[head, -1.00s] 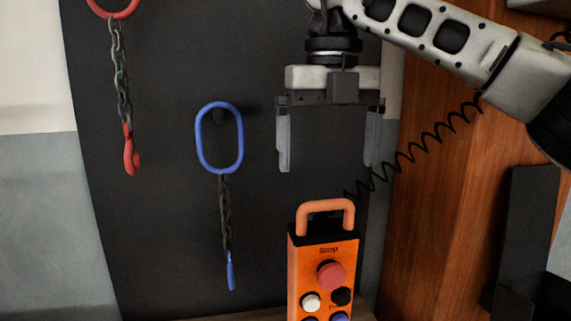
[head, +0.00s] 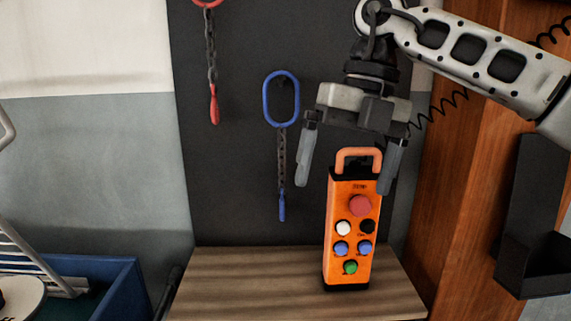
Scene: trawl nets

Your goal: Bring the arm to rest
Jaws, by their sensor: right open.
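My right gripper (head: 347,165) is open, with its two fingers pointing down near the top of the orange control pendant. Nothing shows held between the fingers. The orange control pendant (head: 341,260) stands upright on a wooden shelf, with a red stop button and several smaller buttons on its face. Its orange handle (head: 358,152) shows between the fingers in the picture; I cannot tell how far in depth the gripper is from it. My left gripper is not in view.
A blue ring (head: 267,98) with a chain and a red-hooked chain (head: 211,60) hang on the dark panel (head: 235,190). The wooden shelf (head: 240,285) is clear left of the pendant. A blue bin (head: 120,285) stands lower left. A black holder (head: 520,200) is at right.

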